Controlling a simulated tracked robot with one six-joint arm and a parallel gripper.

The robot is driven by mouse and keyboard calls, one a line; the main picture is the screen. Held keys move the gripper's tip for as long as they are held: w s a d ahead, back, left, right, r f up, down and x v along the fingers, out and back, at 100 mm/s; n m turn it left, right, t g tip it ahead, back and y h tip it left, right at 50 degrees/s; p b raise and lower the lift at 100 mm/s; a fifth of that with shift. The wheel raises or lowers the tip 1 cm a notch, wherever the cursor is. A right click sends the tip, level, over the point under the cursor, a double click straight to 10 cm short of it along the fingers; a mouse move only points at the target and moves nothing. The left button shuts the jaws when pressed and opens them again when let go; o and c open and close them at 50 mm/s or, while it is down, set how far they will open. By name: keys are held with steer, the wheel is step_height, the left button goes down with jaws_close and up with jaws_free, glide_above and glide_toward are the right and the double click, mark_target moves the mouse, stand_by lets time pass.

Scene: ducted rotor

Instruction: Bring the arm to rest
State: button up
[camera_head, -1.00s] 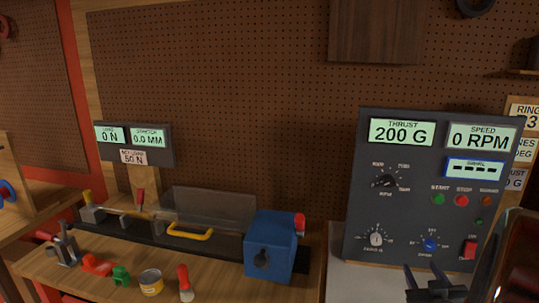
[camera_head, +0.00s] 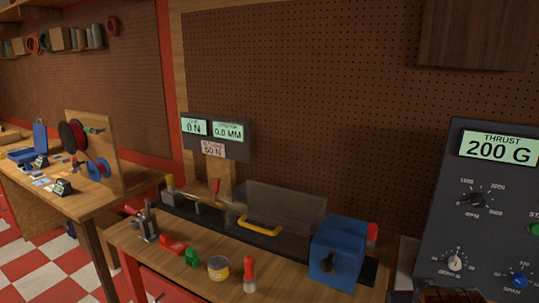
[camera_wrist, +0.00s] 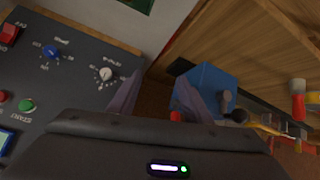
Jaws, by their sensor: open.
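My gripper (camera_wrist: 157,90) shows in the wrist view, its two dark fingers spread apart with nothing between them. It hangs between the dark control panel, on the left of that view, and the blue box (camera_wrist: 205,85) on the right. In the head view only a dark bit of my arm shows at the bottom right edge, so the fingers cannot be made out there. The control panel (camera_head: 500,210) reads THRUST 200 G; its right part is cut off. The blue box (camera_head: 338,250) with its dark knob stands left of it.
A wooden bench (camera_head: 190,278) carries a black rail with a clear guard and yellow handle (camera_head: 260,228). A tin (camera_head: 218,268), a red-topped bottle (camera_head: 249,273) and small red and green pieces stand in front. Another bench with spools is at far left. The checkered floor there is open.

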steer(key=s+a+n+g+y, duration=0.1)
steer(key=s+a+y, duration=0.1)
steer(key=s+a, duration=0.3)
steer(key=s+a+r+n+g+y, duration=0.1)
steer(key=s+a, duration=0.4)
steer(key=a, duration=0.6)
steer(key=shift+s+a+g+y, duration=0.35)
steer(key=shift+g+y, duration=0.15)
steer(key=shift+y, duration=0.1)
steer(key=shift+c, duration=0.4)
stand_by(0.8)
